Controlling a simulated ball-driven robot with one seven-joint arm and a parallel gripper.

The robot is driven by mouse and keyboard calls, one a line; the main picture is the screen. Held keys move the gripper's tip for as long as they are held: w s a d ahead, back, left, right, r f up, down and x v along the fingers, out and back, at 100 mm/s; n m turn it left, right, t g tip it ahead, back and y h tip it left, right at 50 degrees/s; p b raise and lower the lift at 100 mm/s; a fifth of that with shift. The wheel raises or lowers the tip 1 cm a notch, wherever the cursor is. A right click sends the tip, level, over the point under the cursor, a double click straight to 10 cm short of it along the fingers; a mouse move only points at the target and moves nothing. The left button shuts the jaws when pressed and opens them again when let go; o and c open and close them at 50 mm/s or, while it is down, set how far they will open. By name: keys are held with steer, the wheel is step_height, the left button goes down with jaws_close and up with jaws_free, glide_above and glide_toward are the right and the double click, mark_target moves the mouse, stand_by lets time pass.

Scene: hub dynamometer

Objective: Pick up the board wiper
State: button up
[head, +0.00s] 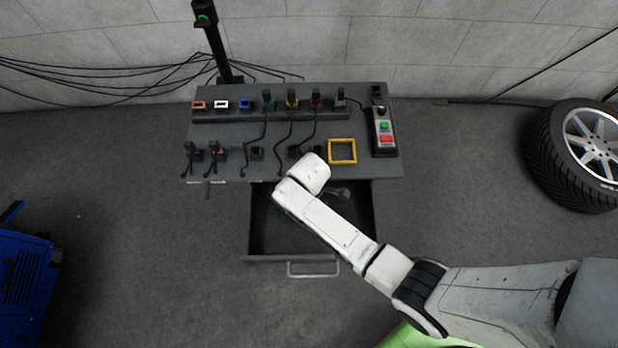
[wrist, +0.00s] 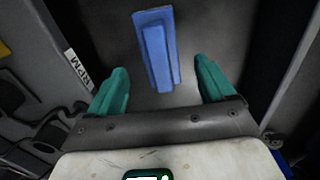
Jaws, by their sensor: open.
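The board wiper (wrist: 156,48) shows in the wrist view as a blue block with a raised bar along it, lying on the dark drawer floor. My gripper (wrist: 160,74) is open, with its green fingers on either side of the wiper's near part. Neither finger visibly touches it, and I cannot tell the height gap. In the head view the open drawer (head: 292,258) is partly covered by my white arm, and the wiper does not show there.
The grey bench (head: 230,132) above the drawer carries coloured connectors, cables, a yellow frame (head: 342,151) and a control box (head: 384,130). Drawer walls stand on both sides of my gripper. A tyre (head: 570,155) is at right, a blue machine (head: 25,285) at left.

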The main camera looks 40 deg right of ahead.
steer(key=shift+f+b, duration=0.5)
steer(key=shift+f, duration=1.5)
steer(key=shift+c, duration=0.3)
steer(key=c, duration=1.1)
steer(key=shift+r, duration=0.15)
steer(key=shift+r+p, duration=0.35)
steer(key=shift+r, duration=0.3)
steer(key=s+d+r+p, duration=0.4)
steer(key=s+r, duration=0.7)
steer(key=s, duration=0.2)
steer(key=shift+s+r, duration=0.25)
steer(key=shift+d, duration=0.1)
